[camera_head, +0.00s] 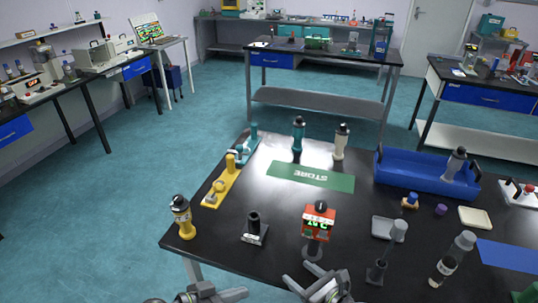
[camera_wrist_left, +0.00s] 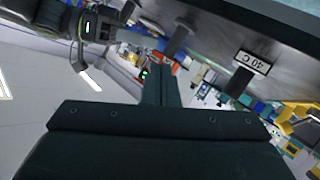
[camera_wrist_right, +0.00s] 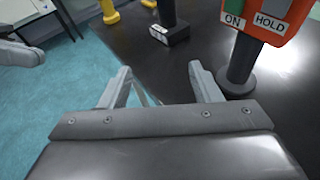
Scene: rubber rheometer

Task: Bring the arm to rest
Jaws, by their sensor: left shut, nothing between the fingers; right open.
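My left gripper (camera_head: 208,294) is low at the bottom edge of the head view, in front of the black table (camera_head: 280,262). Its fingers are closed together with nothing between them, as the left wrist view (camera_wrist_left: 161,78) shows. My right gripper (camera_head: 318,286) is to its right at the table's front edge. In the right wrist view its two fingers (camera_wrist_right: 158,72) stand apart, with nothing between them. The red instrument (camera_head: 319,225) with a green display stands upright just beyond my right gripper, apart from it. In the right wrist view its face (camera_wrist_right: 268,20) reads ON and HOLD.
A green STORE mat (camera_head: 311,177) and blue tray (camera_head: 408,178) lie farther back.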

